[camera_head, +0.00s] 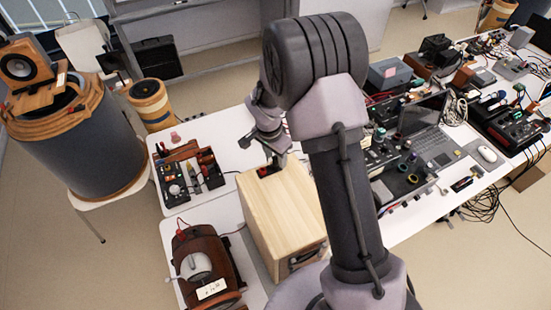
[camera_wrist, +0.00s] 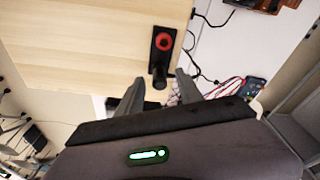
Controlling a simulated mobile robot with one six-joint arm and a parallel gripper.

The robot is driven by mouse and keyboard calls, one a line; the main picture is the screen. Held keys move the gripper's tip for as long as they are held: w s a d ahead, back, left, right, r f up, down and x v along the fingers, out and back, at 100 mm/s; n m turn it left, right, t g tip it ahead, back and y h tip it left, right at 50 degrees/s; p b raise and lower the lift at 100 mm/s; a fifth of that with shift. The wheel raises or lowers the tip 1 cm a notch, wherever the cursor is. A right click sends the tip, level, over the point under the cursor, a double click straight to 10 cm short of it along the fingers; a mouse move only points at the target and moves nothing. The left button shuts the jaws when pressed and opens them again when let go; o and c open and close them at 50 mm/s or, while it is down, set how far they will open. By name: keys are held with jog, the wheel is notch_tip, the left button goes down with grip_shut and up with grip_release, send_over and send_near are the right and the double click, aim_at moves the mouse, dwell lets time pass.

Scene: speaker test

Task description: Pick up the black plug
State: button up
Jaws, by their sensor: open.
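A black plug (camera_wrist: 160,80) stands at the lower end of a small dark terminal plate on the wooden speaker box (camera_wrist: 75,45). A red ring-shaped socket or plug (camera_wrist: 163,41) sits at the plate's other end. My gripper (camera_wrist: 159,77) is open, with one finger on each side of the black plug; I cannot tell if either touches it. In the head view the gripper (camera_head: 277,158) is just above the box (camera_head: 285,205), by the box's far left corner. There the plate (camera_head: 268,171) shows only as a dark and red patch, and the black plug cannot be made out.
A brown device with a white dome (camera_head: 197,266) stands left of the box. A dark tray of parts (camera_head: 188,178) lies on the white table behind. To the right, a long table holds a laptop (camera_head: 425,130) and several instruments. Loose cables (camera_wrist: 195,60) lie beside the box.

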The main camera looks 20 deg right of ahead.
aim_at(276, 158)
jog(key=shift+w+f, duration=0.1)
jog(key=shift+f, duration=0.1)
jog(key=shift+r, duration=0.1)
jog(key=shift+c, duration=0.6)
grip_shut()
jog(key=shift+r, duration=0.3)
jog(key=r, duration=0.1)
jog(key=r+b, duration=0.1)
jog(key=r, duration=0.1)
jog(key=shift+s, duration=0.4)
jog(key=s+d+r+b, duration=0.1)
jog(key=s+b, duration=0.2)
jog(key=s, duration=1.2)
jog(key=shift+s+d+r+b, duration=0.2)
jog(key=shift+d+b, duration=0.1)
jog(key=shift+d, duration=0.1)
